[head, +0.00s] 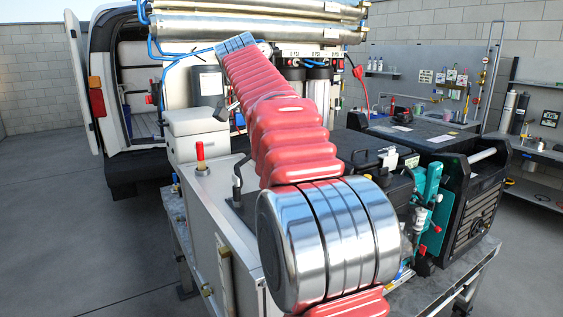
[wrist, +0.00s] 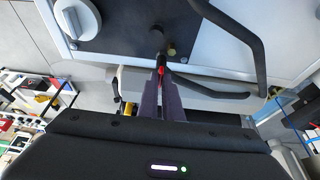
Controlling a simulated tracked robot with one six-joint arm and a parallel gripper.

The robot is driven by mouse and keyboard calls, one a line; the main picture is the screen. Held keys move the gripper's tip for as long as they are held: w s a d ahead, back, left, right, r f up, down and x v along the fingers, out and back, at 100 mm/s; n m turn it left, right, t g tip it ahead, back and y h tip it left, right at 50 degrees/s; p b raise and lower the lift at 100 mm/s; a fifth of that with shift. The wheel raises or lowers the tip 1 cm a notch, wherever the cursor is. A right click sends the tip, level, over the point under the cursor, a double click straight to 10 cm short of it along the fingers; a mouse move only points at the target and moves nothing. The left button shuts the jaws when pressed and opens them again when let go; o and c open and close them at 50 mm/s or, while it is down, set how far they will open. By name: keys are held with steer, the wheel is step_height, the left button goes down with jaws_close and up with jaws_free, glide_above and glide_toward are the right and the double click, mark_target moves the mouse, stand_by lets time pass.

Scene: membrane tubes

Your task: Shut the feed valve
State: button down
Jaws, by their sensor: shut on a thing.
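In the wrist view, my gripper (wrist: 160,76) is shut on a small red part (wrist: 160,70), which looks like the feed valve's handle. The fingers hide most of it. A black fitting (wrist: 157,40) stands just past the fingertips against a dark panel, with a brass-coloured fitting (wrist: 171,50) beside it. In the head view my red-sleeved arm reaches away toward the equipment below the silver tubes (head: 240,27). My fingers and the part between them cannot be made out there.
A white round knob (wrist: 77,18) and curved black bars (wrist: 232,28) lie close to the fingers. In the head view, a red-topped lever (head: 200,152) stands on a grey cabinet left of my arm. A black case (head: 470,195) and teal pump (head: 428,195) are on the right.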

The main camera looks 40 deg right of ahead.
steer(key=c, duration=1.9)
jaws_free()
steer(key=shift+c, duration=0.2)
steer(key=shift+a+r, duration=0.1)
steer(key=v, duration=0.7)
steer(key=shift+w+r, duration=0.1)
